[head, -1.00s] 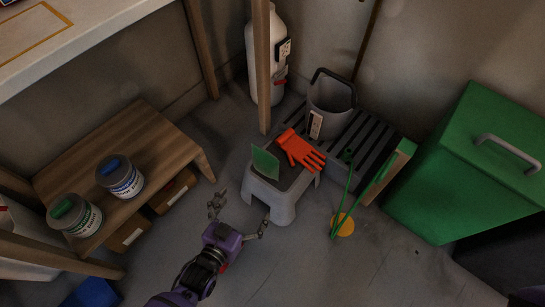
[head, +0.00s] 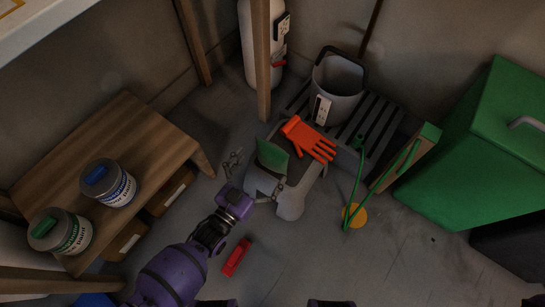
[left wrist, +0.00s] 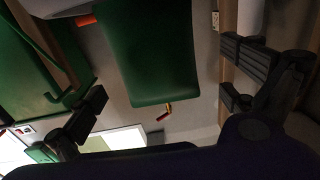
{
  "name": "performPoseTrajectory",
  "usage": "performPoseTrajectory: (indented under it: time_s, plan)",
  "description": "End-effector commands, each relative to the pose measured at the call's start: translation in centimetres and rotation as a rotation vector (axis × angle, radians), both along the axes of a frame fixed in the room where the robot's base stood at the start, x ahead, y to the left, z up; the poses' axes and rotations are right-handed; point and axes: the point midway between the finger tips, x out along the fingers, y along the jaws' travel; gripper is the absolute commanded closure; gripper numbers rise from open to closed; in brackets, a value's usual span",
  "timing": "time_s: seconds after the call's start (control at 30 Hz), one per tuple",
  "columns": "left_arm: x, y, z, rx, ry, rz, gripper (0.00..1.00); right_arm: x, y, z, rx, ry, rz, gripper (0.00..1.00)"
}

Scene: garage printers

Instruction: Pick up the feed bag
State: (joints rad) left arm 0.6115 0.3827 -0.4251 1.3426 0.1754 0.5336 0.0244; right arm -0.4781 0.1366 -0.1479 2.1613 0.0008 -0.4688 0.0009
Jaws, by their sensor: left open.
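The feed bag, which I take to be the green packet (head: 272,156), stands tilted on the grey step stool (head: 290,205). In the left wrist view the green bag (left wrist: 150,55) hangs into the upper middle, between the spread fingers. My left gripper (head: 256,176) is open and empty, with one finger left of the bag and the other in front of it over the stool. In the left wrist view the open fingers (left wrist: 168,88) show no clear contact with the bag. My right gripper is not in view.
An orange glove (head: 308,140) lies behind the bag on the stool. A grey bucket (head: 338,85) stands on a dark slatted platform (head: 385,120). A wooden bench (head: 110,145) with two paint cans is left, a green bin (head: 465,150) right. A red object (head: 237,258) lies on the floor.

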Motion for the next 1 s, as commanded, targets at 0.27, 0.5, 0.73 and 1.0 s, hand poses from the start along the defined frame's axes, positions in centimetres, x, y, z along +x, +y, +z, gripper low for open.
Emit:
performPoseTrajectory:
  time_s: [0.27, 0.5, 0.73, 1.0]
  plan:
    - [3.1, -2.5, -0.1, -0.001, 0.0, 0.0, 0.0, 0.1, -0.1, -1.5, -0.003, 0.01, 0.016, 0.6]
    - [3.7, -2.9, 0.1, 0.001, 0.002, 0.0, 0.0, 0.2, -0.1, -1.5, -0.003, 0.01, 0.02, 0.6]
    - [3.6, -2.9, 0.1, 0.001, 0.001, 0.0, 0.24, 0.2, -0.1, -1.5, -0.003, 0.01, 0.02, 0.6]
    - [3.6, -2.9, 0.1, 0.0, 0.0, 0.0, 0.44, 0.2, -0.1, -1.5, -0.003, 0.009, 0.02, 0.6]
